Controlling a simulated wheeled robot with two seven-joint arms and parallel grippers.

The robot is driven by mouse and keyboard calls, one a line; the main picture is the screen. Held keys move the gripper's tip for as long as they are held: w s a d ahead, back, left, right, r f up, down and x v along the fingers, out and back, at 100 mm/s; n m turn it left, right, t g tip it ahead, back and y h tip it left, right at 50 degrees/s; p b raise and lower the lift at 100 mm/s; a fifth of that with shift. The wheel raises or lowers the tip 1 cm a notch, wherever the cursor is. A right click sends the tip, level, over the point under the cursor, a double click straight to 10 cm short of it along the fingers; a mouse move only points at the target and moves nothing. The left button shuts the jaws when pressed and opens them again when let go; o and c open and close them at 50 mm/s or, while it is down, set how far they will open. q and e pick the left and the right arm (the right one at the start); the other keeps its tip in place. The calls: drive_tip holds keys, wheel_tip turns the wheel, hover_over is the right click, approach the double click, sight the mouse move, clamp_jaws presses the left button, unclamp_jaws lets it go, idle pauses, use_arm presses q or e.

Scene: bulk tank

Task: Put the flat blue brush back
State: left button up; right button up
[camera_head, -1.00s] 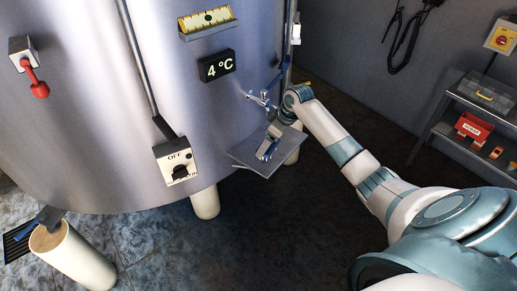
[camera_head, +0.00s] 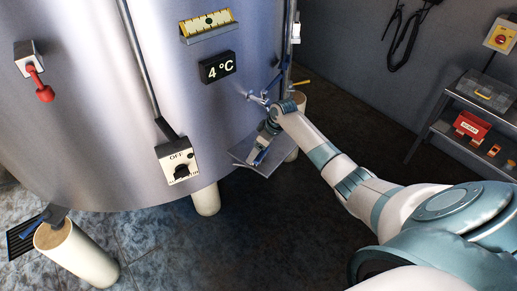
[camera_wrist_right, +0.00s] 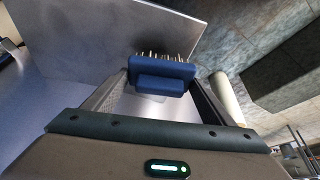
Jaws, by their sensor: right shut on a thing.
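The flat blue brush (camera_wrist_right: 162,72) sits between my right gripper's fingertips in the right wrist view, its bristles pointing away from the gripper. My right gripper (camera_wrist_right: 160,84) is shut on it. In the head view my right gripper (camera_head: 257,155) points down over a flat grey plate (camera_head: 240,152) on the tank's lower front. The grey plate also shows behind the brush in the wrist view (camera_wrist_right: 95,42). I cannot tell whether brush and plate touch. My left gripper is not in view.
The tank (camera_head: 100,100) fills the left, with a switch box (camera_head: 178,160) and a tap (camera_head: 258,98) close to my right arm. Tank legs (camera_head: 205,200) stand below. A shelf (camera_head: 455,135) with a red box (camera_head: 472,125) is at the right. The dark floor between is clear.

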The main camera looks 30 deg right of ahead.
drive_tip(key=shift+f, duration=0.45)
drive_tip(key=shift+f, duration=0.15)
drive_tip(key=o, duration=0.9)
drive_tip(key=b+v, duration=0.2)
drive_tip(key=v, duration=1)
drive_tip(key=shift+r, duration=0.2)
